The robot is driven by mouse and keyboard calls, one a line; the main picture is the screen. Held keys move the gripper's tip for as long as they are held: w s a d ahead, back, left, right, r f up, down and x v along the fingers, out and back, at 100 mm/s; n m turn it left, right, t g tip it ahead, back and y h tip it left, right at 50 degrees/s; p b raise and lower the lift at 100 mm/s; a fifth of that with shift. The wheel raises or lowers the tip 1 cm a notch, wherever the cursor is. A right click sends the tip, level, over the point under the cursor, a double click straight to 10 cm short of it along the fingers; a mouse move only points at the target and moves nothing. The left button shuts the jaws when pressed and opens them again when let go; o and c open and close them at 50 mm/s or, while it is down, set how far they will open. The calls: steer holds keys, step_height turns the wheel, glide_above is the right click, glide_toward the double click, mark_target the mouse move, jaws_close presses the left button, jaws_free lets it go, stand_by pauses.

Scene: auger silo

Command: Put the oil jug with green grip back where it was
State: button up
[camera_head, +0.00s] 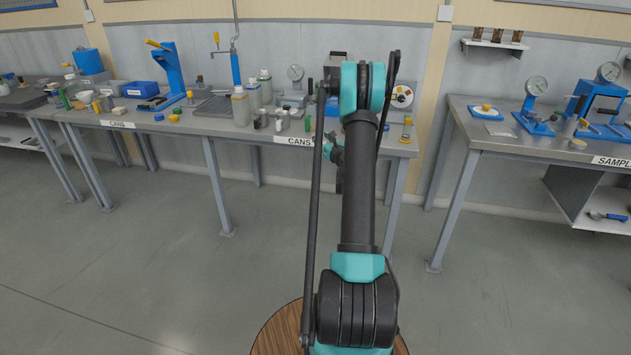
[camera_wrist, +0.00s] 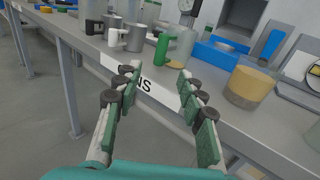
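In the wrist view a jug with a green grip (camera_wrist: 162,48) stands upright on the bench, its pale body (camera_wrist: 184,45) behind the grip. The green grip also shows small in the head view (camera_head: 307,124), just left of my arm. My gripper (camera_wrist: 158,76) is open and empty, its fingers spread in front of the bench edge and the label there. The jug is beyond the fingertips and apart from them. In the head view my arm mostly hides the gripper.
Grey cups with white (camera_wrist: 115,39) and black (camera_wrist: 94,27) grips stand left of the jug. A jar with amber contents (camera_wrist: 252,88) stands to the right, near the front edge. A blue tray (camera_wrist: 216,54) lies behind. The bench (camera_head: 240,128) is crowded; the floor before it is clear.

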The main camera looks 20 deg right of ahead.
steer(key=s+a+r+n+g+y, duration=0.2)
steer(key=s+a+r+n+g, duration=0.15)
steer(key=s+a+n, duration=0.75)
steer(key=s+a+r+n+g+y, duration=0.2)
steer(key=s+a+n+g, duration=0.2)
steer(key=s+a+n, duration=0.7)
steer(key=s+f+n+g+h, duration=0.1)
steer(key=s+f+n+g, duration=0.1)
steer(key=s, duration=0.7)
steer(key=s+f+n+g+h, duration=0.2)
steer(key=s+f+n, duration=0.2)
steer(key=s, duration=0.6)
steer(key=s+a+f+n+g+h, duration=0.1)
steer(key=s+f+n+g+h, duration=0.1)
steer(key=s+n, duration=0.5)
steer(key=s, duration=0.3)
steer(key=shift+s+f, duration=0.25)
steer(key=shift+f, duration=0.15)
steer(key=shift+w, duration=0.1)
